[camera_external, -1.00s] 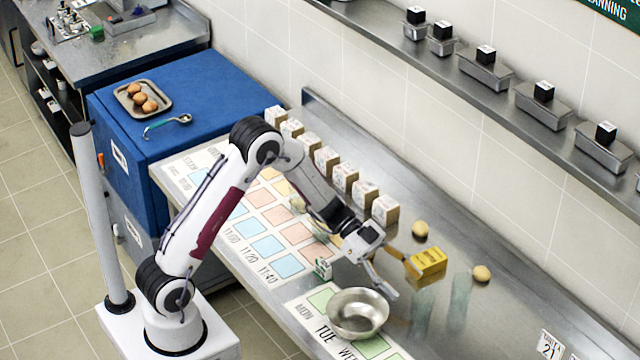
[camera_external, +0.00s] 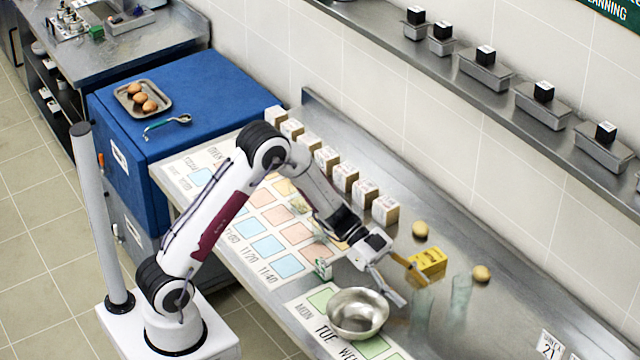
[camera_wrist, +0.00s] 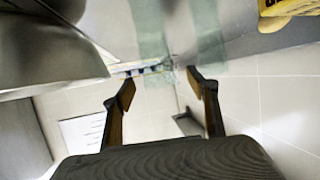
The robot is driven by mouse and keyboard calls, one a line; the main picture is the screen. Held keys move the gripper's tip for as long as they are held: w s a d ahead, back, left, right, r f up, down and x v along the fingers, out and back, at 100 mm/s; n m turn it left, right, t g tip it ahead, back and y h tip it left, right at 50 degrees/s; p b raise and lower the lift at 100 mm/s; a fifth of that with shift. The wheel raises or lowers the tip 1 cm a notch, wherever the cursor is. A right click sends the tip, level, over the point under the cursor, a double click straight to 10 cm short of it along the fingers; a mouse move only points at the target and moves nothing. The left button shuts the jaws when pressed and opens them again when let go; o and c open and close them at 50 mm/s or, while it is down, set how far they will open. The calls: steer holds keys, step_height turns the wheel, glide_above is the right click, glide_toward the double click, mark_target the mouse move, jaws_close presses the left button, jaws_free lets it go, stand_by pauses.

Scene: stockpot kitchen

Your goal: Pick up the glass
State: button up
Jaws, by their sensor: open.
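Two clear, greenish glasses stand on the steel counter in the external view, a nearer one (camera_external: 421,306) and one further right (camera_external: 460,292). I cannot tell which of them the task means. My gripper (camera_external: 413,292) is open and empty, with its fingers just left of and behind the nearer glass. In the wrist view, the fingers of my gripper (camera_wrist: 162,83) are spread apart. One greenish glass (camera_wrist: 149,28) shows beyond the gap between them, and the other (camera_wrist: 207,28) shows beyond the right finger. Their outlines are faint, and contact cannot be made out.
A steel bowl (camera_external: 358,315) stands left of my gripper. A yellow box (camera_external: 429,261) stands close behind the fingers. Two round tan items, one at the back (camera_external: 420,230) and one right (camera_external: 481,273), lie nearby. Several small boxes (camera_external: 345,177) line the wall. The counter's right end is mostly clear.

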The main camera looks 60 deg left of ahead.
mark_target(421, 309)
steer(key=shift+d, duration=0.1)
steer(key=shift+x, duration=2.55)
steer(key=shift+s, duration=0.15)
steer(key=c, duration=1.3)
